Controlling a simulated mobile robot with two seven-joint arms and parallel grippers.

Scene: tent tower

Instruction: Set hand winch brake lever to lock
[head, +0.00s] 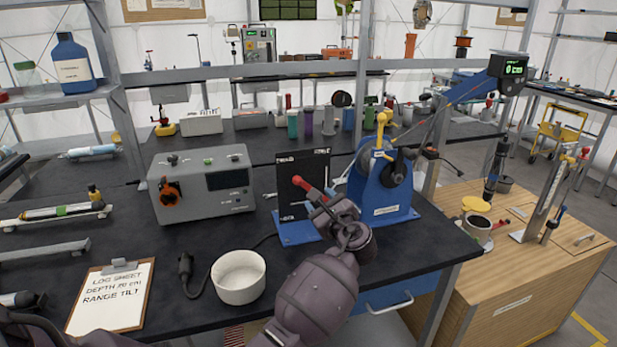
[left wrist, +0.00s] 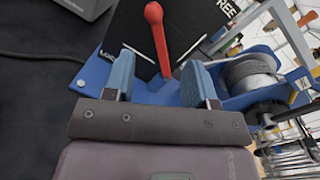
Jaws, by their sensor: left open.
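The hand winch (head: 383,180) is a blue stand with a grey drum, on the dark bench. It also shows in the left wrist view (left wrist: 245,75). Its brake lever (head: 302,184) has a red grip and tilts up and left before a black panel (head: 303,165) with white lettering, too small to read fully. In the left wrist view the red lever (left wrist: 156,30) stands between the blue fingers of my open left gripper (left wrist: 160,68), with gaps on both sides. In the head view my left gripper (head: 328,208) is close to the lever, hiding its lower part. My right gripper is not seen.
A grey control box (head: 203,185) stands left of the panel. A white bowl (head: 238,277) and a clipboard (head: 110,298) lie at the bench front. A wooden cabinet (head: 500,280) is at the right. A shelf post rises behind the winch.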

